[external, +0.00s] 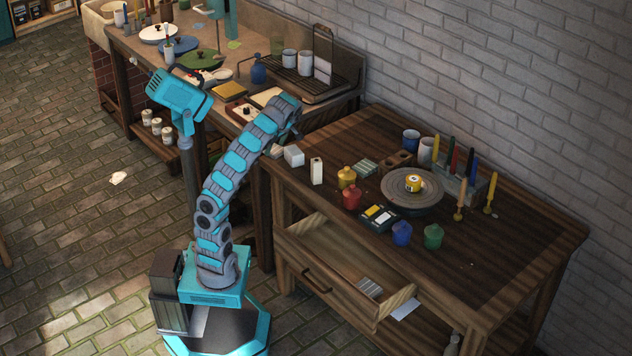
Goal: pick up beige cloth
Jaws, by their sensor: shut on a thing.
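The beige cloth (265,96) is a flat, pale folded piece at the right part of the back-left bench, beside a yellow cloth (229,90). My arm's upper links pass in front of its right side. My arm bends over at the top, and my gripper (293,122) is at its end by the bench edge, close to the cloth. The fingertips are small and mostly hidden behind the arm. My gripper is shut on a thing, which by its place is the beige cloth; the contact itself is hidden. I cannot tell whether the cloth is lifted.
A dark rack with mugs (305,63) stands behind the cloth, with a blue bottle (258,70) near it. Paint jars and a turntable (425,203) fill the tabletop.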

